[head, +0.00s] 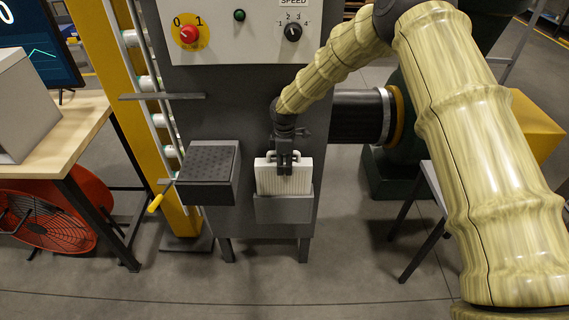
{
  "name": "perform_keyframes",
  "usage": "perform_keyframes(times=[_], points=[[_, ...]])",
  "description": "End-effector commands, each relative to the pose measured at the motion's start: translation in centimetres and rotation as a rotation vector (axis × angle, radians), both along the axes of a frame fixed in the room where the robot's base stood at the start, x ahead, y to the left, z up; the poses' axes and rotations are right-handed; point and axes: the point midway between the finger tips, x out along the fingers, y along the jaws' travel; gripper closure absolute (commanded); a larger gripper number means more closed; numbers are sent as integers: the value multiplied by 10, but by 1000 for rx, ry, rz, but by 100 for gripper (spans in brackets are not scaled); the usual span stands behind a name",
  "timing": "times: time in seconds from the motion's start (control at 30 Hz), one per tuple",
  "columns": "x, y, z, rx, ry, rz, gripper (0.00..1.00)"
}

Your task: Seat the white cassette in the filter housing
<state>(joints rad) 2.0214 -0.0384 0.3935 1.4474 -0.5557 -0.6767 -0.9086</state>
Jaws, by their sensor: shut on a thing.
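The white cassette (284,183) is a ribbed white panel with a handle on top. It stands upright with its lower part inside the grey filter housing (284,209) on the front of the dark machine. My gripper (284,168) is above it, pointing down, with its fingers shut on the cassette's top at the handle. The front wall of the housing hides the cassette's lower edge, so I cannot tell how deep it sits.
A dark perforated box (208,166) with a yellow-handled lever (155,203) is left of the housing. The control panel (240,33) is above. A wooden table (60,135) and a red fan (50,222) stand left. The floor in front is clear.

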Motion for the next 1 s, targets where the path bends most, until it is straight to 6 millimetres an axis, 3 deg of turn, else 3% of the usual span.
perform_keyframes(times=[1.0], points=[[0,0,-19,0,0,0,100]])
